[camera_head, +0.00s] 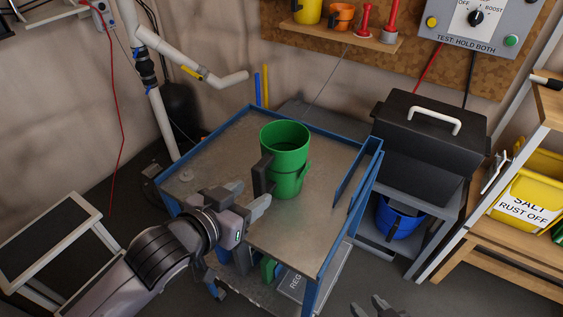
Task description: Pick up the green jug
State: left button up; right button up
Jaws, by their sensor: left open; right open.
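The green jug (287,152) stands upright on the metal top of a blue-edged cart (205,160). I cannot tell whether a fingertip touches the handle, but nothing is gripped. My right gripper (375,304) is open and empty at the bottom edge, low and right of the cart; most of its arm is out of view.
A black box (425,140) with a white handle stands right of the cart, above a blue bucket (398,217). A yellow salt bin (530,195) is at far right. A wall shelf (335,32) holds mugs and red tools.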

aim_at(257, 194)
pick_arm(q)
jog(key=shift+f+x, duration=0.2)
jog(key=shift+x, duration=1.5)
jog(key=shift+f+x, duration=0.25)
jog(key=shift+x, duration=1.4)
jog(key=shift+s, duration=0.2)
jog(key=shift+c, duration=0.3)
grip_shut()
